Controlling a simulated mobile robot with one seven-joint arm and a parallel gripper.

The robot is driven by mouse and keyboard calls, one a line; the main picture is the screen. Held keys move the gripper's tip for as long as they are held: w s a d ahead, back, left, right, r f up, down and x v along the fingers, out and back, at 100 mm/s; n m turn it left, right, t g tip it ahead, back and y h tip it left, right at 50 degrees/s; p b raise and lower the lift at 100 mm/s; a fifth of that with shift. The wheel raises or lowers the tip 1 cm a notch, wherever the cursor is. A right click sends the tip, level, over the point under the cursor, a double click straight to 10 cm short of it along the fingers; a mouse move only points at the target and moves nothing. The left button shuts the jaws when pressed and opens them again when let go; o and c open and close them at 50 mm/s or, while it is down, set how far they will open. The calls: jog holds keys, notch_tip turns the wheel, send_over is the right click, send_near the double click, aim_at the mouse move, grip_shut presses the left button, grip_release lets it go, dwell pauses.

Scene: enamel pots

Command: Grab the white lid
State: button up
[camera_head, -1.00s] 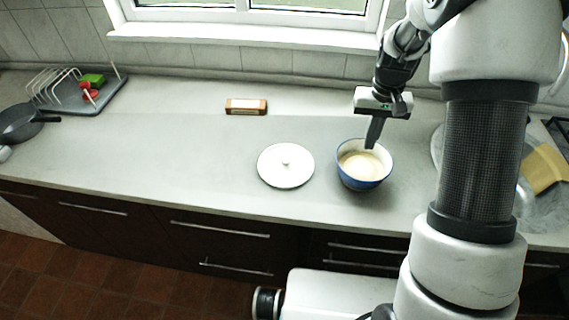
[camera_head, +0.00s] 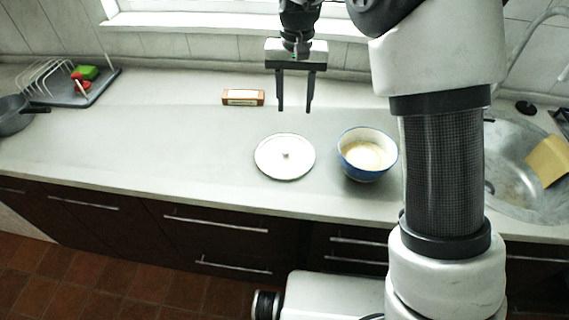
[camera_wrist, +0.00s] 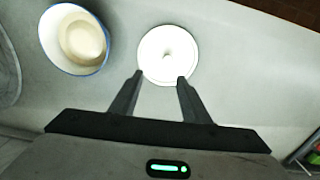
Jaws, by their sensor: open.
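The white lid (camera_head: 285,157) is a round disc with a small knob at its centre. It lies flat on the counter, left of the blue and white pot (camera_head: 367,155), which is uncovered and holds something cream-coloured. My gripper (camera_head: 294,110) is open and empty, pointing down above the counter, behind the lid in the head view. In the wrist view, the lid (camera_wrist: 167,56) shows just beyond the spread fingertips (camera_wrist: 160,75), with the knob roughly centred between them. The pot (camera_wrist: 82,40) is at the upper left there.
A small brown box (camera_head: 243,97) lies on the counter behind the lid. A dish rack on a dark tray (camera_head: 75,88) and a dark pan (camera_head: 14,115) are at the left. The sink (camera_head: 512,175) is at the right. Counter left of the lid is clear.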

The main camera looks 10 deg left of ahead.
jog(key=a, duration=0.2)
send_over(285, 150)
jog(key=f, duration=1)
jog(key=shift+s+d+f, duration=0.1)
jog(key=shift+s+f, duration=0.1)
jog(key=shift+s, duration=0.1)
jog(key=shift+w+f+b, duration=0.15)
jog(key=shift+w+f, duration=0.05)
jog(key=shift+f, duration=1.35)
jog(key=shift+w+f+b, duration=0.15)
jog(key=shift+f, duration=1.4)
grip_shut()
